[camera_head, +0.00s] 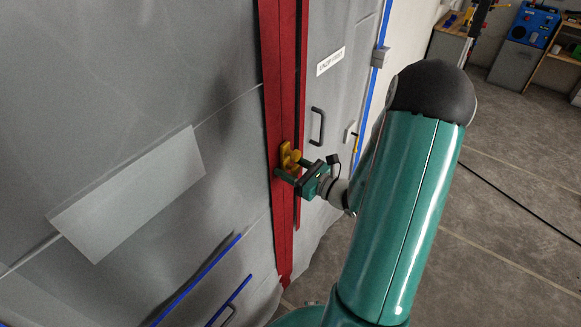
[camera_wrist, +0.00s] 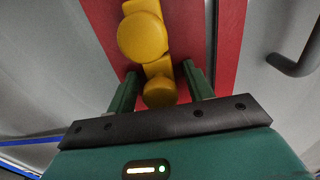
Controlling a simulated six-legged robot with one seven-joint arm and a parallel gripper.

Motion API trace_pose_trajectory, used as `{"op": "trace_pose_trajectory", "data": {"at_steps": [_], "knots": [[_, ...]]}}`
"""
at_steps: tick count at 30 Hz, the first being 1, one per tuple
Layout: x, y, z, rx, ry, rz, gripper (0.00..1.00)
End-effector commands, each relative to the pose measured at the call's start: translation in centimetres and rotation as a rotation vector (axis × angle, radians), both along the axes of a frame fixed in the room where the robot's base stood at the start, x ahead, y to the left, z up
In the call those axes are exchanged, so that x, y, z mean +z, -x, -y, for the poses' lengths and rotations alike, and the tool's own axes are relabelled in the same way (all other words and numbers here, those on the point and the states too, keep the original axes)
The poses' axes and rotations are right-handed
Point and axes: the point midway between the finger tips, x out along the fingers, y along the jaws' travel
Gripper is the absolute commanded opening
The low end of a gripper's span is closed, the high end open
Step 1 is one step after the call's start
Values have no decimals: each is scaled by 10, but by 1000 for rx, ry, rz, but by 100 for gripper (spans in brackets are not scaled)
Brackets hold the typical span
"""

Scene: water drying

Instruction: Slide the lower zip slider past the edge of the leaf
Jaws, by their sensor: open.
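A yellow zip slider piece (camera_head: 288,158) sits on the red zip strip (camera_head: 279,70) of the grey sheet wall. In the wrist view it shows a large round knob (camera_wrist: 143,38) and a smaller round knob (camera_wrist: 160,92) nearer to me. I cannot tell whether these belong to one slider or two. My gripper (camera_head: 285,171) is at the slider's lower part. In the wrist view my open fingers (camera_wrist: 160,70) stand on either side of the smaller knob, with gaps visible. The leaf's edge cannot be made out clearly.
A grey handle (camera_head: 318,125) is on the panel right of the strip and also shows in the wrist view (camera_wrist: 297,55). A white label (camera_head: 330,61) is above it. Blue bars (camera_head: 198,278) run at lower left. Open floor (camera_head: 500,215) lies to the right.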

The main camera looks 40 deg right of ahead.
Motion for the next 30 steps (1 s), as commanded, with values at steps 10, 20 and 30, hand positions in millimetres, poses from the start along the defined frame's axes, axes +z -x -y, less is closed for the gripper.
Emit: {"op": "trace_pose_trajectory", "data": {"at_steps": [10, 20, 30], "knots": [[0, 1, 0, 0, 0, 0, 12], [-5, 1, 0, 0, -3, -2, 0], [-58, 1, 0, -1, -7, -5, 0]]}}
